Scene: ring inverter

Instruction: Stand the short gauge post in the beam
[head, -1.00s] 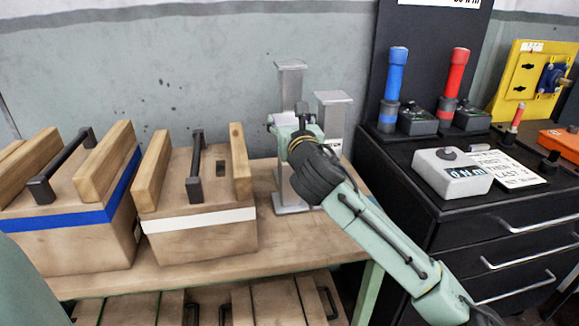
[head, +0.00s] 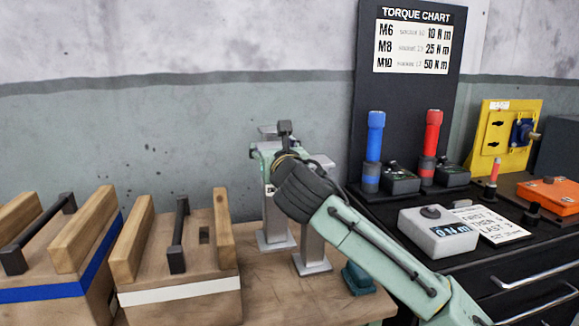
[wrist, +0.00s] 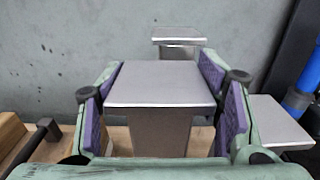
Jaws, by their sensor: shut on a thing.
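My gripper (head: 270,152) is shut on a grey metal gauge post with a flat square cap; the wrist view shows this post (wrist: 160,130) between the purple pads. Another capped post (wrist: 180,36) stands behind it, and a third post (wrist: 277,122) is to the right. In the head view the third post's cap (head: 322,161) shows beside my wrist, which hides much of the posts. A shaft with a square foot (head: 276,240) shows below my gripper; I cannot tell whether it belongs to the held post. I cannot make out the beam; a small teal block (head: 358,278) sits on the bench.
Wooden boxes with white (head: 180,292) and blue (head: 50,292) stripes stand at left. A black cabinet at right carries a grey readout box (head: 438,236), blue (head: 374,140) and red (head: 432,135) handled tools. The front of the wooden bench (head: 270,295) is bare.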

